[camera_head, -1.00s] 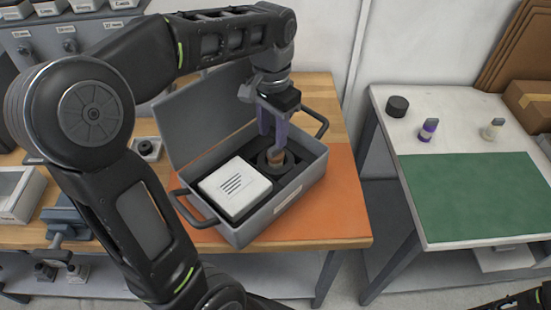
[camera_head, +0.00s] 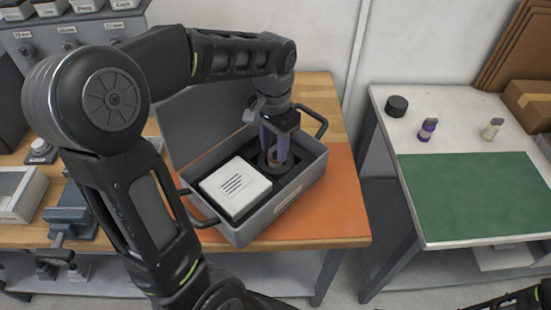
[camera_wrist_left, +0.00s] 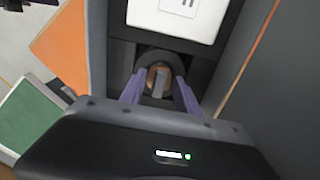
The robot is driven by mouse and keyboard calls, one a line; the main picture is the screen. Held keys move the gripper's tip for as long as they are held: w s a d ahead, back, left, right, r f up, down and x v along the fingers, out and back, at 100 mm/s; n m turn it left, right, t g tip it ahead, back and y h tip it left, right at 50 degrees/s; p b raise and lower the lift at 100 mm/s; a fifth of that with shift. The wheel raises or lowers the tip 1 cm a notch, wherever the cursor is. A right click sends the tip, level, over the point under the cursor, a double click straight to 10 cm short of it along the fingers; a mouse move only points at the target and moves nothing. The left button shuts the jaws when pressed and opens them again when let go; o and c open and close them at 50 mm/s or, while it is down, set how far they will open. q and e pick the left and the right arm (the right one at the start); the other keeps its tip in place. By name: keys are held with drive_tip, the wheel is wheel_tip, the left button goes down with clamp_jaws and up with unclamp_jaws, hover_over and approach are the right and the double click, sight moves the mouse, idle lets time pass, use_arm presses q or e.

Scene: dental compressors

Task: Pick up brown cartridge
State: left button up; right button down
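The brown cartridge (camera_head: 273,158) stands in a round dark holder (camera_head: 285,178) inside the open grey case. In the left wrist view the cartridge (camera_wrist_left: 158,78) shows a brown top with a grey piece across it. My left gripper (camera_head: 275,150) points down over it with its purple fingers, which partly hide it in the head view. In the left wrist view the left gripper (camera_wrist_left: 160,92) is open, with one finger on each side of the cartridge. I cannot tell whether the fingers touch it.
The grey case (camera_head: 287,207) has raised walls, side handles and an open lid behind. A white box (camera_head: 235,187) sits beside the holder. The case stands on an orange mat (camera_head: 345,215). A white table (camera_head: 440,115) at the right holds a green mat and small bottles.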

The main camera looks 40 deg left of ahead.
use_arm(q)
drive_tip(key=shift+c, duration=0.4)
clamp_jaws()
wheel_tip(320, 180, up, 10)
idle(0.8)
idle(0.5)
